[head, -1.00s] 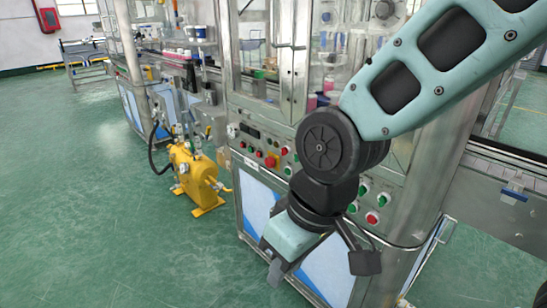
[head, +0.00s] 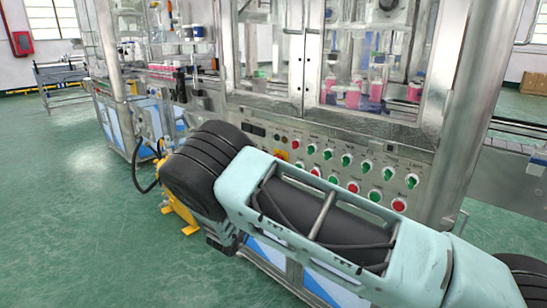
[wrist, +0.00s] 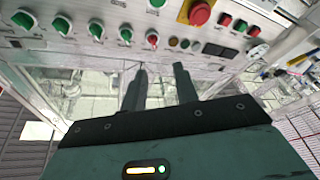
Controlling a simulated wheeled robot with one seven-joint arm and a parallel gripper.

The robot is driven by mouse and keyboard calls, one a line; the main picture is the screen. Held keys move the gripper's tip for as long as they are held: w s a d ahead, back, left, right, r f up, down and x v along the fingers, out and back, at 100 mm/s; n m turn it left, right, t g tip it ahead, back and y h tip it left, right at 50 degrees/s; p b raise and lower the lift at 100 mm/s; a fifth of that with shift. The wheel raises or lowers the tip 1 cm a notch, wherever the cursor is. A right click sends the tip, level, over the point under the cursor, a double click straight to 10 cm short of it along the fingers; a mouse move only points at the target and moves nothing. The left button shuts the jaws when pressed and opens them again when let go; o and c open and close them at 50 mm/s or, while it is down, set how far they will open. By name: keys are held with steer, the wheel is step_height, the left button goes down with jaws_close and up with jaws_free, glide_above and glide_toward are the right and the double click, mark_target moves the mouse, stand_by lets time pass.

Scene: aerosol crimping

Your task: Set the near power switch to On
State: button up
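The control panel (head: 345,165) runs along the front of the machine, with green rotary switches (head: 347,160), red buttons (head: 399,205) and small labels too small to read. I cannot tell which control is the near power switch. The wrist view shows the panel close up, with green switches (wrist: 61,25) at the left and a red emergency button (wrist: 200,12) on a yellow plate at the top. My gripper (wrist: 160,68) is open and empty, its two fingers apart just below the panel's row of controls. In the head view my arm hides the gripper.
Glass doors (head: 372,70) with pink-filled containers stand above the panel. A metal post (head: 465,110) rises at its right. A yellow pump (head: 182,212) sits on the floor at the left, partly behind my arm. Green floor is clear at the left.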

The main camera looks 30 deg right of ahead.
steer(key=h, duration=0.1)
glide_toward(294, 145)
steer(key=x, duration=0.8)
steer(key=shift+w+d+p, duration=0.1)
steer(key=shift+w+p, duration=0.25)
steer(key=shift+w, duration=0.05)
jaws_close()
